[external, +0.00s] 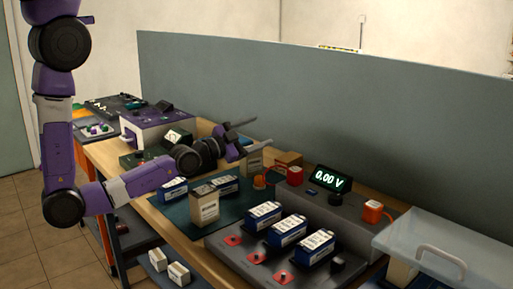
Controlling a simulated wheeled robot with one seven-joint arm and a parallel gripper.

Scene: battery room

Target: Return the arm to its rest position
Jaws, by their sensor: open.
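My gripper (246,136) is at the end of my purple and black arm, which reaches in from the left over the workbench. Its two grey fingers are spread apart with nothing seen between them. It points right, toward the grey panel, above the dark green mat (176,211). A beige battery (204,205) stands upright on the mat below the arm, apart from the gripper. Part of the mat is hidden by the arm and batteries.
A grey tester with a display reading 0.00 V (330,179) holds several blue batteries (288,231). A clear-lidded box (450,255) is at the right. A purple device (158,128) stands at the far left. A tall grey partition (320,110) runs behind the bench (172,238).

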